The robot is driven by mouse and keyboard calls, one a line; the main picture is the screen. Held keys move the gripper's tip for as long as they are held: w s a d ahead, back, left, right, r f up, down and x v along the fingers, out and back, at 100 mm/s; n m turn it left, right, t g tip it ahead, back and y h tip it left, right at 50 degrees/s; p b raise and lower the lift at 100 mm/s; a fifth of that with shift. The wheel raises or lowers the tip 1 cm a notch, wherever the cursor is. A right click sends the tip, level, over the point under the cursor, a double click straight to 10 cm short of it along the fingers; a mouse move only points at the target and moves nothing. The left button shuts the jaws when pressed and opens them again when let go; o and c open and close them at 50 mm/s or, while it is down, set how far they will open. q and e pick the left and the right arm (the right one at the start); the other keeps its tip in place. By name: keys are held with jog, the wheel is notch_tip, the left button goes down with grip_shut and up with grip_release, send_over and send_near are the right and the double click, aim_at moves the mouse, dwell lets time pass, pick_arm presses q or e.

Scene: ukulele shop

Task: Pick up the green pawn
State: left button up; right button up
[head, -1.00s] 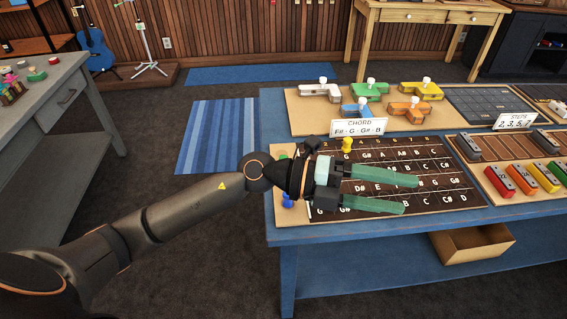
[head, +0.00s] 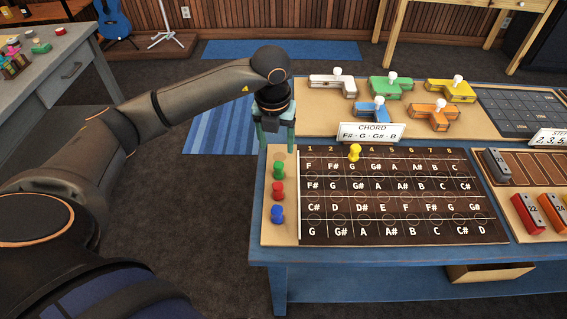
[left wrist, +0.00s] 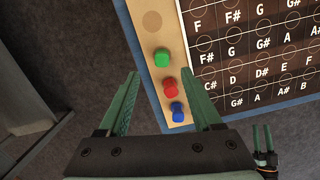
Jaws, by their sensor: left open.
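The green pawn (head: 279,170) stands upright on the tan strip at the left edge of the fretboard panel, above the red pawn (head: 278,189) and the blue pawn (head: 277,214). In the left wrist view the green pawn (left wrist: 162,58) lies ahead of the fingertips, a little to the right of the middle between them. My left gripper (head: 277,145) points down behind the green pawn in the head view, apart from it. It is open and empty; both green fingers (left wrist: 168,85) show in the wrist view. My right gripper is not in the head view.
A yellow pawn (head: 354,153) stands on the lettered board (head: 400,230). A chord card (head: 370,133) and colored blocks (head: 392,85) are behind it. The blue table (head: 330,262) ends just left of the pawns. A grey table (head: 60,75) stands at far left.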

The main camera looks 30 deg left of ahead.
aim_at(279, 165)
pick_arm(q)
notch_tip(279, 165, down, 4)
jog(key=shift+f, duration=0.1)
jog(key=shift+w+f+p, duration=0.2)
jog(key=shift+f+p, duration=0.05)
jog(key=shift+f, duration=1.25)
jog(key=shift+w+f+p, duration=0.2)
jog(key=shift+f, duration=1.25)
grip_shut()
